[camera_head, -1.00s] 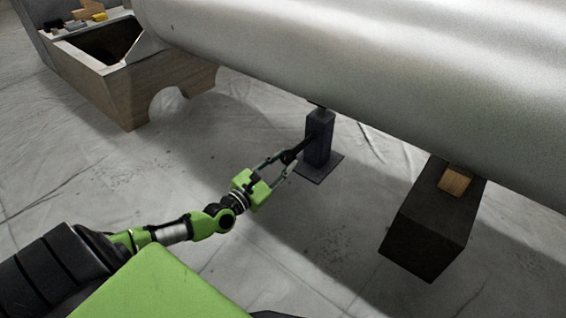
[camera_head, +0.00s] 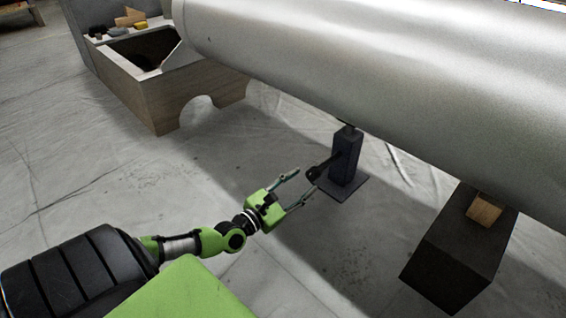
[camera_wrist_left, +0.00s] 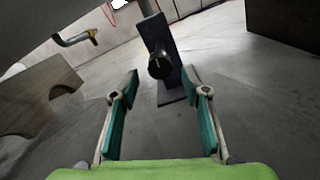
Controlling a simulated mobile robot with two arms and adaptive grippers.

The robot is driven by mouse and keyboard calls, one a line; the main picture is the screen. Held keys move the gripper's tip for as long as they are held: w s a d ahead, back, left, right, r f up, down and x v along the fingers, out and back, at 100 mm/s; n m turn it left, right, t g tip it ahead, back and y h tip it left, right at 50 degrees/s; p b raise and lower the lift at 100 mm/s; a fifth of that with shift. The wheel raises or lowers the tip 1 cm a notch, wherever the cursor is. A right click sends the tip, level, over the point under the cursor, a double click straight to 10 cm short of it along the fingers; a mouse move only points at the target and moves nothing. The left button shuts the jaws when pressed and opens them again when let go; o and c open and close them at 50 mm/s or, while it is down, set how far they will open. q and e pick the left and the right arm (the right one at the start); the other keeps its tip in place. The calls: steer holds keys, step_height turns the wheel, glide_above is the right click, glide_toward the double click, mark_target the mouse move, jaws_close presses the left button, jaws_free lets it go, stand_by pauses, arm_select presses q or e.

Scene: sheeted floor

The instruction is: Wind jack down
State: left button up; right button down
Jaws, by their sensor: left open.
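The dark jack (camera_head: 345,157) stands upright on its flat base plate under the big grey cylinder (camera_head: 400,70). A crank handle with a round black knob (camera_head: 313,173) sticks out from its side toward my gripper. In the left wrist view the knob (camera_wrist_left: 160,66) is ahead of the fingers, with the jack post (camera_wrist_left: 158,36) behind it. My left gripper (camera_head: 304,184) is open and empty, its fingertips close to the knob and just short of it. It also shows in the left wrist view (camera_wrist_left: 161,82). My right gripper is not in view.
A dark block (camera_head: 450,255) with a wooden wedge (camera_head: 484,209) stands at the right under the cylinder. A wooden box-like stand (camera_head: 150,95) with small items on top is at the upper left. The sheeted floor (camera_head: 110,190) between is clear.

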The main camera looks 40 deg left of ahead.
arm_select(q)
steer(key=s, duration=0.8)
steer(key=shift+s+a, duration=0.35)
